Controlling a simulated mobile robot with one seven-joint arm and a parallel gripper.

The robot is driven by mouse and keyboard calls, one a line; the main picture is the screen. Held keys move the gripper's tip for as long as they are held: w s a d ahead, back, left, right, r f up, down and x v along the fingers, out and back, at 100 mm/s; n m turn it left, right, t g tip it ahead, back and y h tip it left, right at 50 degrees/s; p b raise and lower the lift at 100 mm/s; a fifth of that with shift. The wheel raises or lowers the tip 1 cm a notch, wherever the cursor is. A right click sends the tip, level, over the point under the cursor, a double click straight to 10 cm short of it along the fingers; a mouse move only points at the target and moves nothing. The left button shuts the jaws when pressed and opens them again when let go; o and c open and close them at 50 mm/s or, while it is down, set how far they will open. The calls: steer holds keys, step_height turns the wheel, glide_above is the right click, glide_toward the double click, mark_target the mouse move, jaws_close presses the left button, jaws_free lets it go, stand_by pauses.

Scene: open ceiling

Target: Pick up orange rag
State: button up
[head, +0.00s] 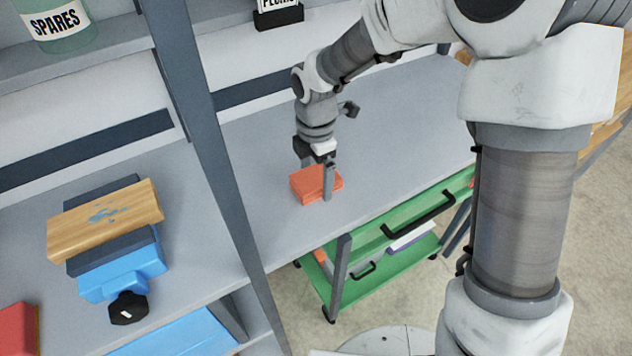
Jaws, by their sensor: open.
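The orange rag (308,184) is a small folded block lying on the grey workbench (390,130), near its front edge. My gripper (317,190) points down at the rag with its fingers apart. One finger shows in front of the rag's right part, and the other shows at its upper left side. The fingers seem to straddle the rag, but I cannot tell whether they touch it. My gripper partly hides the rag's top and right side.
A grey shelf post (213,150) stands left of the rag. Left of it are a blue vise (124,272) and a wooden board (105,216) with blue stains. A green cart (400,262) stands below the bench front. The bench right of the rag is clear.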

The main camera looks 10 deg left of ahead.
mark_target(316, 175)
steer(key=shift+f, duration=0.2)
steer(key=c, duration=1.1)
steer(key=shift+r, duration=0.1)
steer(key=shift+r, duration=0.6)
step_height(316, 175, up, 3)
steer(key=shift+w+f+p, duration=0.1)
steer(key=shift+p, duration=0.45)
steer(key=w+d+r, duration=0.2)
steer(key=d, duration=0.1)
steer(key=w+d+r+p, duration=0.1)
steer(key=w+d+r, duration=0.1)
steer(key=w+d, duration=0.1)
steer(key=w+d+r, duration=0.2)
steer(key=shift+w+d+r+p, duration=0.3)
steer(key=shift+d+r, duration=0.1)
